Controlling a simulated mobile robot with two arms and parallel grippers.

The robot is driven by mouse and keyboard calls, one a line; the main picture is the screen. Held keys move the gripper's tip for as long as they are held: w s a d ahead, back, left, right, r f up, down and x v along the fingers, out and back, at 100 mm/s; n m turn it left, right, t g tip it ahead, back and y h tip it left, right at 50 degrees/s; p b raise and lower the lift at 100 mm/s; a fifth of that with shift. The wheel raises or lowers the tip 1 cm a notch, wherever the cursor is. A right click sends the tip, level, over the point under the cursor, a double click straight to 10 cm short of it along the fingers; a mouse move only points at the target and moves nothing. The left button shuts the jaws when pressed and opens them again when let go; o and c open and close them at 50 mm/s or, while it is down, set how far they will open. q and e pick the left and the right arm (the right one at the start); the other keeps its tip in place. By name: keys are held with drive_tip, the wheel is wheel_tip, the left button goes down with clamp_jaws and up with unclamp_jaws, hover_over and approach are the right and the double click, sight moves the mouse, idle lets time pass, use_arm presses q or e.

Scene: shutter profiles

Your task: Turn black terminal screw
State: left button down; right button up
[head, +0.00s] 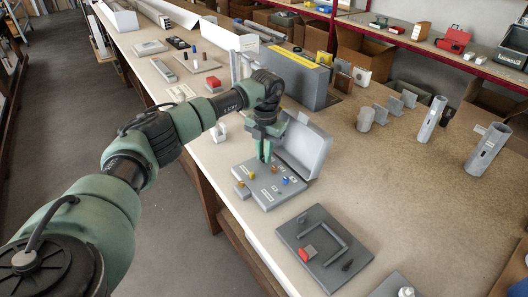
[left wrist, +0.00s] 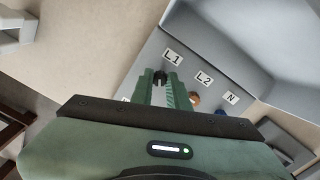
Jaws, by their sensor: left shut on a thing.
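A grey terminal box (head: 262,192) with its lid (head: 307,145) open stands on the bench in the head view. My left gripper (head: 264,158) points down at its panel. In the left wrist view the gripper's fingers (left wrist: 160,80) are closed around the black terminal screw (left wrist: 159,76), beside the L1 label (left wrist: 173,57). An orange-brown screw (left wrist: 194,98) sits by the L2 label and a blue screw (left wrist: 221,112) by the N label. The black screw is hidden by the fingers in the head view. My right gripper is not in view.
A dark grey plate (head: 325,248) with a raised frame and a red block (head: 306,253) lies in front of the box. A large grey case (head: 290,78) stands behind it. Grey tubes (head: 432,118) stand to the right. The bench between is mostly bare.

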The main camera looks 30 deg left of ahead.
use_arm(q)
drive_tip(key=n, duration=0.3)
drive_tip(key=n+p, duration=0.1)
drive_tip(key=shift+w+a+r+n, duration=0.1)
drive_tip(key=shift+w+r+n, duration=0.05)
drive_tip(key=shift+r+n, duration=0.15)
drive_tip(key=shift+n+p, duration=0.35)
drive_tip(key=shift+n, duration=1.25)
drive_tip(key=shift+w, duration=0.1)
drive_tip(key=c, duration=1.4)
unclamp_jaws()
drive_tip(key=shift+f, duration=0.1)
drive_tip(key=shift+c, duration=0.2)
drive_tip(key=shift+o, duration=0.4)
drive_tip(key=shift+f, duration=0.1)
wheel_tip(320, 180, up, 8)
drive_tip(key=shift+f+b, duration=0.1)
drive_tip(key=shift+b, duration=0.75)
